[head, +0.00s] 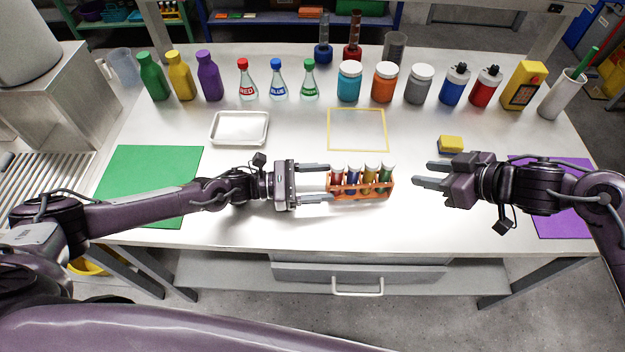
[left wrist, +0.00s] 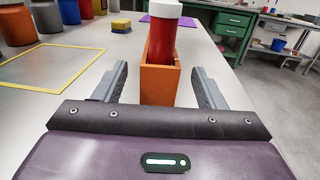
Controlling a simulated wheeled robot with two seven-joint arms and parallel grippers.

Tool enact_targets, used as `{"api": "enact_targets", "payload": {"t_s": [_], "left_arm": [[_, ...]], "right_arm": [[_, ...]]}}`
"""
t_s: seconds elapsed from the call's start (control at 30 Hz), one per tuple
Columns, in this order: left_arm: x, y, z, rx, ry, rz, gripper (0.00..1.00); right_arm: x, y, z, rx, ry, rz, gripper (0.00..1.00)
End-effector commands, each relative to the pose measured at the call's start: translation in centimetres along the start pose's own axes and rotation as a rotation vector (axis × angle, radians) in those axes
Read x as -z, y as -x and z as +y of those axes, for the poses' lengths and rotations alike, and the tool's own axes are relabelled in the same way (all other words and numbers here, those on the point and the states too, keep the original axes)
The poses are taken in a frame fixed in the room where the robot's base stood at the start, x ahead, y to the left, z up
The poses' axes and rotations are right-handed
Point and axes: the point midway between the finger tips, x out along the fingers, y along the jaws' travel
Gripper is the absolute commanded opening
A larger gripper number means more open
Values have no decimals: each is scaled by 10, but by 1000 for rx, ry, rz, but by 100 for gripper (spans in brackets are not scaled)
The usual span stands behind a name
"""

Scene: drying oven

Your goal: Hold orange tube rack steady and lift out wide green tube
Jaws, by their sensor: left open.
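The orange tube rack (head: 362,197) stands on the table in the middle of the head view. It holds several capped tubes in a row: a red tube (head: 338,176) at the left end, then blue, yellow, and the wide green tube (head: 386,174) at the right end. My left gripper (head: 329,183) is open, its fingers on either side of the rack's left end. In the left wrist view the rack end (left wrist: 160,85) and the red tube (left wrist: 161,42) sit between the fingers, apart from both. The green tube is hidden there. My right gripper (head: 416,173) is open and empty, right of the rack.
A sponge (head: 451,144) lies behind my right gripper. Green (head: 130,165) and purple (head: 577,215) mats lie at the sides. Bottles and jars line the back.

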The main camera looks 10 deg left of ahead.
Motion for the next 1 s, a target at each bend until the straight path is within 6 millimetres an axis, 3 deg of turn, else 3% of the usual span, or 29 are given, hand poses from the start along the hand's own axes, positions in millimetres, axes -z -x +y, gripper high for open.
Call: {"api": "enact_targets", "payload": {"t_s": [0.3, 0.73, 1.0], "left_arm": [[0, -48, 0, 1, 1, -1, 65], [0, -60, 0, 1, 1, 1, 65], [-1, -60, 0, 1, 1, 0, 32]], "right_arm": [[0, 0, 0, 0, 0, 0, 36], [0, 0, 0, 0, 0, 0, 36], [0, 0, 0, 0, 0, 0, 36]]}}
